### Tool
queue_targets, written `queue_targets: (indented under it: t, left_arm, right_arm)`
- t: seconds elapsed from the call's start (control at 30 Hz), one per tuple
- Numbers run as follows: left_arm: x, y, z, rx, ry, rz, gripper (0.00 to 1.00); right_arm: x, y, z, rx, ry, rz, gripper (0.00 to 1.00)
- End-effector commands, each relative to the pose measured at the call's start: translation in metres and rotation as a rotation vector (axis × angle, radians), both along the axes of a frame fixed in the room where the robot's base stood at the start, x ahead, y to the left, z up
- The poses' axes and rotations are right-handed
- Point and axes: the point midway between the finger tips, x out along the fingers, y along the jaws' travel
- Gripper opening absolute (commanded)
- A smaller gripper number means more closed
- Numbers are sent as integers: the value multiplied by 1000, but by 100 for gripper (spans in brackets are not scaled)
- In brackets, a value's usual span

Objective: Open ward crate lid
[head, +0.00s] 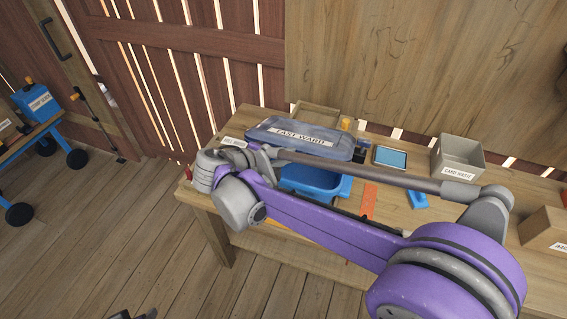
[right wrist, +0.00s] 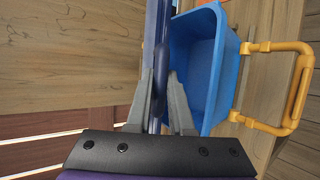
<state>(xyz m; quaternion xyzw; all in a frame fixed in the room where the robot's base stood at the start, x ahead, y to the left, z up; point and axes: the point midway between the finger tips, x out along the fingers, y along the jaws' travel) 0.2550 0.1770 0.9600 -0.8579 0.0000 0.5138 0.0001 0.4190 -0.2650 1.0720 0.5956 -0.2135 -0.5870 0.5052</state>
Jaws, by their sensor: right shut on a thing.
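The ward crate is an open blue bin (head: 312,182) on the table, partly hidden behind my purple right arm. It also shows in the right wrist view (right wrist: 222,75), with its inside visible and a yellow handle. Its bluish lid (head: 312,141), with an "EAST WARD" label, is raised at the far side of the bin. In the right wrist view the lid (right wrist: 158,30) is seen nearly edge-on. My right gripper (right wrist: 160,78) is shut on the lid's edge. A small dark part at the bottom edge of the head view may be my left gripper (head: 138,314); its jaws are unclear.
A blue-topped box (head: 390,157) and a grey "CARD WASTE" bin (head: 459,157) stand to the right on the table. A brown box (head: 546,232) is at the far right. A shallow wooden tray (head: 313,114) lies behind the lid.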

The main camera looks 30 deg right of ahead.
Motion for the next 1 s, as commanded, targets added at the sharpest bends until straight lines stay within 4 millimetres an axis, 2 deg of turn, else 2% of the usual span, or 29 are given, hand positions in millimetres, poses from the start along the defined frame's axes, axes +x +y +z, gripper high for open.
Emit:
queue_targets:
  t: [0.03,0.1,0.3,0.8,0.83,1.0]
  left_arm:
    - [4,0,9,0,-7,0,50]
    - [6,0,14,0,-12,0,50]
    - [10,0,23,0,-20,0,50]
    - [11,0,25,0,-21,0,50]
    - [11,0,25,0,-21,0,50]
    - [11,0,25,0,-21,0,50]
  right_arm:
    - [4,-3,12,-1,-5,0,0]
    - [7,-6,20,-1,-4,1,0]
    - [13,-14,33,-2,-3,0,0]
    - [14,-16,36,-2,-1,3,0]
    - [14,-16,36,-2,-1,3,21]
    - [14,-16,36,-1,-1,1,50]
